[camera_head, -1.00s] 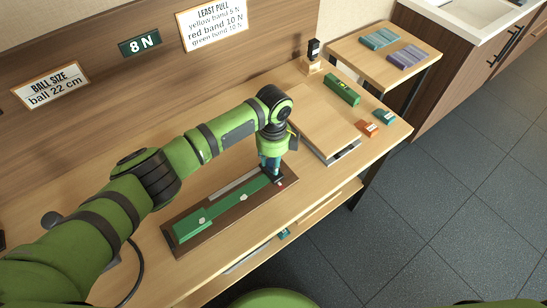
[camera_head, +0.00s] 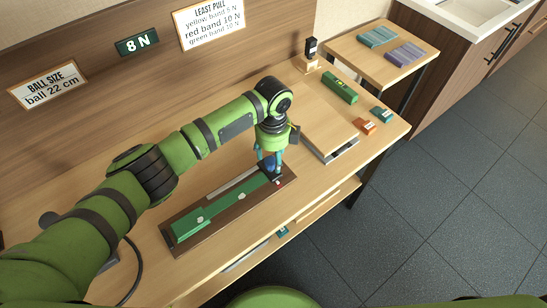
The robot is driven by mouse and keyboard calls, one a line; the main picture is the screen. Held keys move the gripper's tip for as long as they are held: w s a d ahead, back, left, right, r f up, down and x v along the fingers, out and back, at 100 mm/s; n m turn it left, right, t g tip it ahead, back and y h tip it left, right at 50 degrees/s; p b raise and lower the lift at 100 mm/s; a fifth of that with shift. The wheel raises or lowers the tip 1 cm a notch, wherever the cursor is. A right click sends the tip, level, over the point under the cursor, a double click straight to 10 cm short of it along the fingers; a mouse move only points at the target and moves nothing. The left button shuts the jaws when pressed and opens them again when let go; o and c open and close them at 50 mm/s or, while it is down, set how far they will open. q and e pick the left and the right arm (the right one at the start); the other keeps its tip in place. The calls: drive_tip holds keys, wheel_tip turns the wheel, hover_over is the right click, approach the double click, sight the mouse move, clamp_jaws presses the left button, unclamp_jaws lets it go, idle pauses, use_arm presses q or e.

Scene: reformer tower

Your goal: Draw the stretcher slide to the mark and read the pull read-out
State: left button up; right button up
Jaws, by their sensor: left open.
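The stretcher is a long green bar on a dark brown board (camera_head: 180,246) on the bench. Its green body (camera_head: 190,226) lies at the left, with a pale strip (camera_head: 232,186) alongside. A dark blue block, seemingly the slide (camera_head: 268,168), sits at its right end beside a small red mark (camera_head: 278,183). My left gripper (camera_head: 268,161) is open, pointing down over the block; whether the fingers touch it I cannot tell. The pull read-out (camera_head: 137,42) on the back panel shows 8 N. My right gripper is not in view.
Signs for ball size (camera_head: 49,85) and least pull (camera_head: 209,23) hang on the back panel. To the right are a wooden box (camera_head: 330,125), a green level-like block (camera_head: 340,87), and orange (camera_head: 365,127) and teal (camera_head: 382,114) blocks. A side table (camera_head: 375,55) holds folded bands.

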sight(274, 160)
use_arm(q)
wheel_tip(274, 160, up, 10)
drive_tip(key=shift+d, duration=0.15)
drive_tip(key=shift+s+r, duration=0.1)
idle(0.5)
